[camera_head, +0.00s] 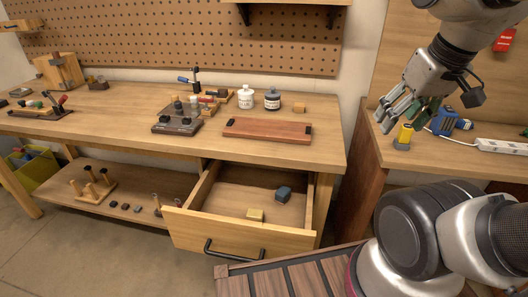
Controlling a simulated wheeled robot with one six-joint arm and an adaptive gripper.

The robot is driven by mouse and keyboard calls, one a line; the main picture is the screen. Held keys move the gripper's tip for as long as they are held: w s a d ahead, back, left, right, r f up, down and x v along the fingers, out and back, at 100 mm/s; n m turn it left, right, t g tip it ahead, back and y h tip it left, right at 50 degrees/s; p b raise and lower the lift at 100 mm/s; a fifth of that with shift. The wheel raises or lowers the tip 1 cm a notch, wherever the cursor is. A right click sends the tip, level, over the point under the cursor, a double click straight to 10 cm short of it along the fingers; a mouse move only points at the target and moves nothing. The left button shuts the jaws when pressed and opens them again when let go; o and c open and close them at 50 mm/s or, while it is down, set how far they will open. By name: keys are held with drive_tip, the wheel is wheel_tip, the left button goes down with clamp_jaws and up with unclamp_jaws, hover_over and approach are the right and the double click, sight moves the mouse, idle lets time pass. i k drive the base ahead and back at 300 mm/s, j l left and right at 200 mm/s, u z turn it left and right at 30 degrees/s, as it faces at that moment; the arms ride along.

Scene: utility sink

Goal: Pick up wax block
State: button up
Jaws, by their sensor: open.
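A small pale yellow block (255,214), which looks like the wax block, lies on the floor of the open drawer (240,238), near its front. I cannot be sure of its material. A dark blue-grey block (283,193) lies behind it to the right in the same drawer. My gripper (402,116) is at the upper right, above the right-hand bench, with its fingers apart. It is far from the drawer and seems to hold nothing. A yellow object on a grey base (402,137) stands just below the fingers; I cannot tell whether they touch.
A reddish wooden board (267,130) lies on the workbench above the drawer. A small tan block (299,109) and two jars (245,97) (272,99) stand behind it. A power strip (501,146) and a blue tool (446,121) lie on the right bench. The drawer juts out in front.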

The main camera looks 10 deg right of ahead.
sight(255, 216)
drive_tip(key=l+u, duration=0.7)
drive_tip(key=l, duration=0.15)
drive_tip(key=k+l+u, duration=0.15)
drive_tip(key=l+u, duration=0.2)
drive_tip(key=l, duration=0.1)
